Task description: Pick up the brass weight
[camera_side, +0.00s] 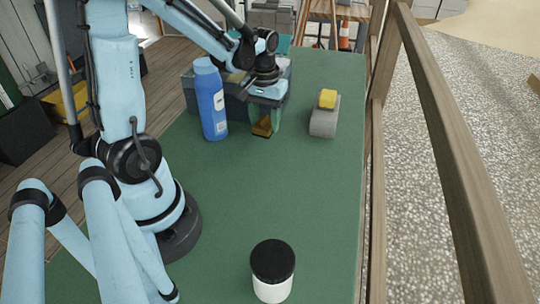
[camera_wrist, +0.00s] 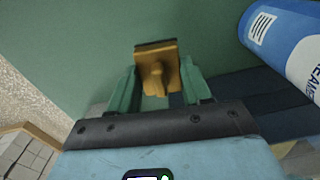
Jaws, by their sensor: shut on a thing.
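The brass weight (camera_side: 262,127) is a brown-gold block, low between the green fingers of my gripper (camera_side: 265,118) in the side view. In the wrist view the weight (camera_wrist: 156,62) shows a flat plate and a rounded knob, with one green finger on each side. My gripper (camera_wrist: 159,88) is shut on it. The fingers hide part of the weight. I cannot tell whether its underside touches the green table top (camera_side: 255,200).
A blue bottle (camera_side: 211,100) stands close left of my gripper; in the wrist view it is at upper right. A dark box (camera_side: 236,106) is behind. A grey object with a yellow top (camera_side: 325,115) is right. A black-lidded white jar (camera_side: 272,270) stands in front. The table's middle is clear.

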